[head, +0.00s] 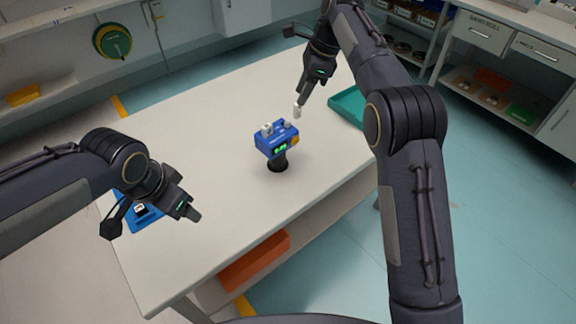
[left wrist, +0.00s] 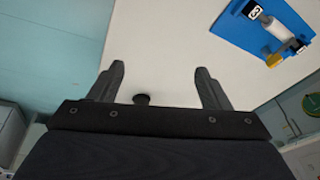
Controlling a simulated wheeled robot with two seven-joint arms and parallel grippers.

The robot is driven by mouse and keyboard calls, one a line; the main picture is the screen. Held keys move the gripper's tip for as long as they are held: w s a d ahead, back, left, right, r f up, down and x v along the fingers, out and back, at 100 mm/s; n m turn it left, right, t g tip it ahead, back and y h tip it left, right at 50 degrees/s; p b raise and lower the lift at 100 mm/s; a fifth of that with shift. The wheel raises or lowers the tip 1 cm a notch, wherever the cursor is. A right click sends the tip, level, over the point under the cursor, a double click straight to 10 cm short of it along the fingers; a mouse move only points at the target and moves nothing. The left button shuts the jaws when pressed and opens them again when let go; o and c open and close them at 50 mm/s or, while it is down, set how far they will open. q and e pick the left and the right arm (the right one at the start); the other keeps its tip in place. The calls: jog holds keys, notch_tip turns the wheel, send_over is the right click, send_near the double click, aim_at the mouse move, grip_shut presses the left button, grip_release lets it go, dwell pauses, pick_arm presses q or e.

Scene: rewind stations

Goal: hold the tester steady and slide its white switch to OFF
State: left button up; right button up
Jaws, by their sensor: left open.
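The blue tester (head: 280,143) stands on a short dark stand (head: 277,164) near the middle of the table. Its front shows a lit green display and a yellow part at the right. A small white piece (head: 267,130), which may be the switch, sits on its top left; its setting is too small to read. My right gripper (head: 301,103) points down just behind and above the tester, apart from it. A small white thing (head: 297,112) is at its fingertips; whether it is gripped is unclear. My left gripper (head: 188,212) is open and empty, its fingers (left wrist: 160,75) spread over the table, left of the tester.
A blue tray (head: 149,222) lies at the table's left edge, partly behind my left gripper. In the left wrist view the blue tray (left wrist: 240,32) holds a white cylinder with a yellow end. A green tray (head: 346,106) lies at the right edge. The white tabletop (head: 215,125) is mostly clear.

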pick_arm(q)
jog(key=w+d+f+m+y, duration=0.3)
jog(key=w+d+m, duration=0.3)
jog(key=w, duration=0.2)
jog(key=m+t+y, duration=0.2)
jog(key=m+t, duration=0.4)
jog(key=m, duration=0.6)
send_near(277, 159)
jog(key=d+f+m, duration=0.1)
jog(key=f+m+t, duration=0.1)
jog(key=f, duration=0.1)
jog(key=w+d+f+m, duration=0.1)
jog(key=shift+d+f+t, duration=0.2)
jog(key=shift+d+t, duration=0.15)
jog(key=shift+t, duration=0.05)
jog(key=w+a+f+m, duration=0.1)
jog(key=w+a+f+m+t+y, duration=0.1)
jog(key=m, duration=0.1)
jog(key=shift+a, duration=0.4)
jog(key=shift+w+a+f, duration=0.1)
jog(key=shift+w+a, duration=0.1)
jog(key=shift+w, duration=0.15)
jog(key=x, duration=0.7)
jog(key=shift+w+a, duration=0.1)
jog(key=shift+w, duration=0.05)
jog(key=shift+c, duration=0.3)
